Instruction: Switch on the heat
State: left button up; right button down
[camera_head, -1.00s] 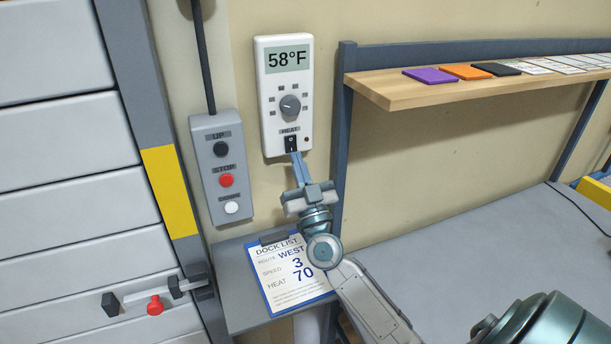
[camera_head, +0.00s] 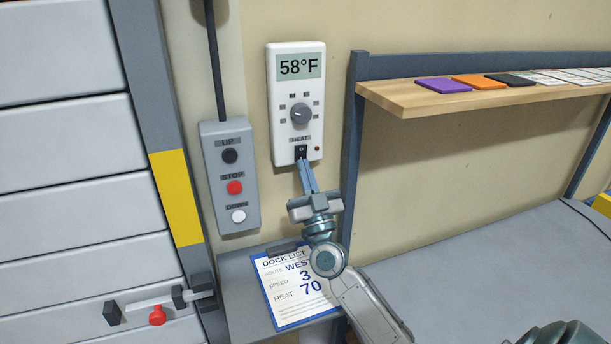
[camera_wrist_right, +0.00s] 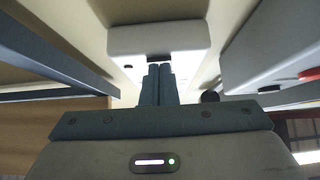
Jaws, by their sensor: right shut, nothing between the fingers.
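The white heat control (camera_head: 284,75) hangs on the wall and its display reads 58°F. A grey dial (camera_head: 300,113) sits in its middle. Below the dial is a black HEAT switch (camera_head: 300,152) with a small dark red light (camera_head: 317,149) beside it, which looks unlit. My right gripper (camera_head: 304,166) is shut and empty, its fingertips just below or at the switch; I cannot tell if they touch it. In the right wrist view the shut fingers (camera_wrist_right: 159,70) point at the underside of the control (camera_wrist_right: 160,38). My left gripper is not in view.
A grey box (camera_head: 245,170) with UP, STOP and a white lower button hangs left of the control. A clipboard (camera_head: 283,307) listing HEAT 70 lies on a small grey shelf below. A wooden shelf (camera_head: 420,100) with coloured cards is at right, above a grey table (camera_head: 480,260).

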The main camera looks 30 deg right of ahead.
jog(key=b+v, duration=0.4)
jog(key=v, duration=0.6)
jog(key=shift+s+f, duration=0.25)
jog(key=shift+f, duration=0.05)
jog(key=shift+y, duration=0.3)
